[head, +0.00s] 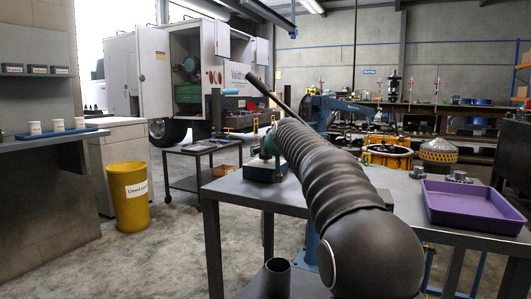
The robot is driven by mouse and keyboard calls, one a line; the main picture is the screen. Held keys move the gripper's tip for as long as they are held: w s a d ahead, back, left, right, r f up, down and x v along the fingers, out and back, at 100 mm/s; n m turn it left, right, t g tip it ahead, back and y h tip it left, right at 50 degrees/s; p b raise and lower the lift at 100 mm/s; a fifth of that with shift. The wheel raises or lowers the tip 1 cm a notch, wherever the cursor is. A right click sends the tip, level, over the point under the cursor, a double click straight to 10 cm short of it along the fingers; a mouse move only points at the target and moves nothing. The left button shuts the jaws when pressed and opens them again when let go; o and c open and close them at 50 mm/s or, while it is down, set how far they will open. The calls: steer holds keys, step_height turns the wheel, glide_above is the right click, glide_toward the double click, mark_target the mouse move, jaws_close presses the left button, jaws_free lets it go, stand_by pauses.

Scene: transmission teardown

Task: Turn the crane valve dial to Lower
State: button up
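My arm in its dark ribbed sleeve reaches away from the camera over the grey table. Its far end stops at a small blue unit (264,172) with teal and dark parts on top, at the table's left end. My gripper is not clearly made out there, and its fingers cannot be told apart. A long dark lever (270,96) slants up to the left behind the arm's end. A blue crane (345,105) stands behind the arm. I cannot make out the valve dial or its markings; the arm may hide it.
The grey table (235,187) carries a purple tray (472,204) and small metal parts (456,177) at right. A dark open cylinder (277,277) stands low in front. A yellow bin (129,195) and a cart (203,180) stand left. The floor between is clear.

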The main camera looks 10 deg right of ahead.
steer(key=c, duration=1.2)
steer(key=shift+o, duration=0.2)
steer(key=m+h+p, duration=0.1)
steer(key=p, duration=0.1)
steer(key=shift+a+f+h+p, duration=0.1)
steer(key=shift+h+p, duration=0.3)
steer(key=shift+f+m+h+b, duration=0.2)
steer(key=shift+m+h+b, duration=0.15)
steer(key=shift+m+h, duration=0.2)
steer(key=shift+r+m+h, duration=0.15)
steer(key=shift+m+h, duration=0.3)
steer(key=o, duration=1.2)
steer(key=shift+c, duration=0.2)
